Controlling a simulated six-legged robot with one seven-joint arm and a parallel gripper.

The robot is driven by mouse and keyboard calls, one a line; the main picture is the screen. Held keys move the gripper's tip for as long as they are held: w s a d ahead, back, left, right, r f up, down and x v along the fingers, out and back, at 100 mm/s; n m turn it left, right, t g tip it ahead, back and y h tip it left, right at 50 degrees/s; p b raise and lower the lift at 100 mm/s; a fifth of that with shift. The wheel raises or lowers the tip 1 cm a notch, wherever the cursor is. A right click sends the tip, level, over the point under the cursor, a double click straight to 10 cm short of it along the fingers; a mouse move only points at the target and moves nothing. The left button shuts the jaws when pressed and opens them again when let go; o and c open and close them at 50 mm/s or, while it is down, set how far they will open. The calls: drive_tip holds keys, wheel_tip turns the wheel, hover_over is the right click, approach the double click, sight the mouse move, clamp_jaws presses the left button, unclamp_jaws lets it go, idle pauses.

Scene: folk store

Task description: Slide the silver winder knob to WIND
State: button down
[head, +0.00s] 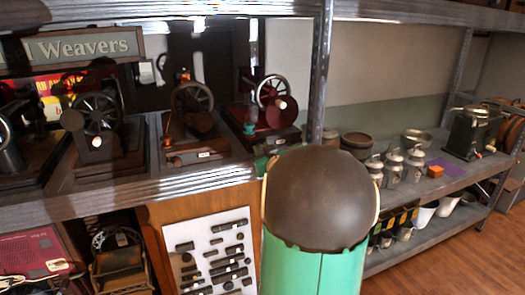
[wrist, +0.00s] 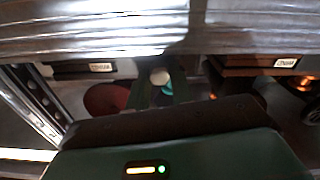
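I cannot tell which part is the silver winder knob. A small pale round knob (wrist: 159,77) shows at the middle of the wrist view, close to a teal round part (wrist: 168,90). The word WIND cannot be read on any label. My gripper is mostly hidden behind my green arm in the head view, near the right winder's front; its fingers are not clear.
The metal shelf edge (head: 150,190) runs along the front, and also across the top of the wrist view (wrist: 100,35). A metal post (head: 320,75) stands right of the winders. Silver canisters (head: 393,165) and bowls sit on the lower right shelf.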

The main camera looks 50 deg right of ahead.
drive_tip(key=shift+s+d, duration=0.55)
drive_tip(key=shift+d, duration=0.3)
drive_tip(key=shift+s+d, duration=0.5)
drive_tip(key=shift+d, duration=0.3)
drive_tip(key=c, duration=1.2)
unclamp_jaws()
drive_tip(key=shift+d, duration=0.15)
drive_tip(key=shift+c, duration=0.2)
drive_tip(key=v, duration=1.4)
drive_tip(key=shift+w, duration=0.15)
